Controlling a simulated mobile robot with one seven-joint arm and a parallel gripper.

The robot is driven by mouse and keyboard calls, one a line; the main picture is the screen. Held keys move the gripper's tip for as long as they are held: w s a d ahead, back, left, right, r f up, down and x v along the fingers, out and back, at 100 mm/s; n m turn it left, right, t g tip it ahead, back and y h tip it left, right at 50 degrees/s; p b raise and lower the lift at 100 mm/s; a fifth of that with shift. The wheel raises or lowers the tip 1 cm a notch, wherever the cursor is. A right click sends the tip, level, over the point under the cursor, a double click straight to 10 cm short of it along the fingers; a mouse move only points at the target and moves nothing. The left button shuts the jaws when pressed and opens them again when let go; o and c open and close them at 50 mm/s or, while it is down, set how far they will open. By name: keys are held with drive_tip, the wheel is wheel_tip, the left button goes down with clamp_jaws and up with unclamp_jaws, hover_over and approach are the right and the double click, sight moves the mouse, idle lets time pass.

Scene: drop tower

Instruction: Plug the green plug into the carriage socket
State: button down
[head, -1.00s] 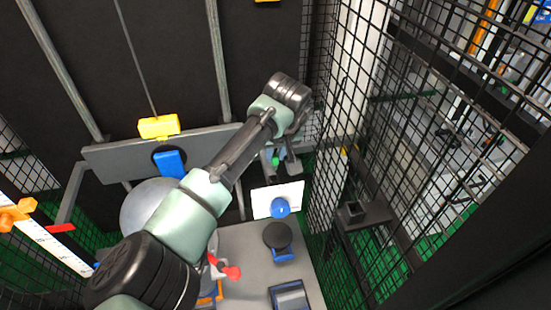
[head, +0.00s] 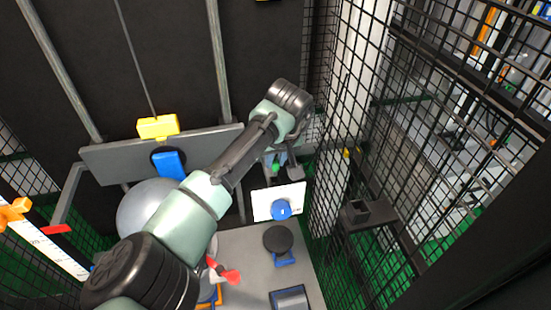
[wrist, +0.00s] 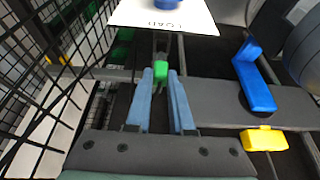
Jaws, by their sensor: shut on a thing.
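The green plug (wrist: 160,70) is between the two blue-grey fingertips of my gripper (wrist: 163,80), which is shut on it. In the head view the plug shows as a small green spot (head: 276,169) below my gripper (head: 281,161), partly hidden by it. A grey crossbar (head: 105,161), which may be the carriage, carries a yellow block (head: 158,127) and a blue handle (head: 169,163). I cannot make out the socket, nor tell whether the plug touches anything.
A white sign (head: 292,194) with a blue knob (head: 281,210) stands close to my gripper. A grey table (head: 245,245) bears a black round pad (head: 278,238). Black mesh (head: 325,180) rises close on the right. A dark box (head: 354,211) sits on a shelf there.

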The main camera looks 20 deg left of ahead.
sight(276, 169)
drive_tip(key=shift+f, duration=0.65)
drive_tip(key=shift+f+b, duration=0.55)
drive_tip(key=shift+f, duration=0.5)
drive_tip(key=shift+f, duration=0.2)
drive_tip(key=c, duration=0.7)
unclamp_jaws()
drive_tip(key=v, duration=1.3)
drive_tip(key=shift+s+f, duration=0.1)
